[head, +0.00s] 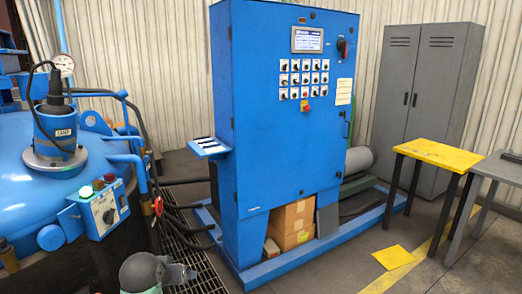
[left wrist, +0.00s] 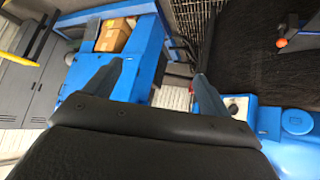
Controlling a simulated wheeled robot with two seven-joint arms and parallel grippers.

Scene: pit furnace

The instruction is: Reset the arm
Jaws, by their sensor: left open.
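My left gripper (left wrist: 159,70) shows in the left wrist view with its two dark fingers spread apart. Nothing is between them. The blue control cabinet (head: 275,150) stands beyond the fingers and also shows in the left wrist view (left wrist: 140,75), turned in the picture. The blue control box with a knob (head: 102,212) is at the left in the head view. What looks like the same box (left wrist: 240,105) is close to the right finger in the left wrist view. My right gripper is not in either view.
A blue furnace lid (head: 25,205) with a gauge is at the left. Cardboard boxes (head: 291,222) sit in the cabinet base. A yellow-topped table (head: 440,154) and grey lockers (head: 425,95) stand at the right. The floor (head: 340,262) at front right is mostly clear.

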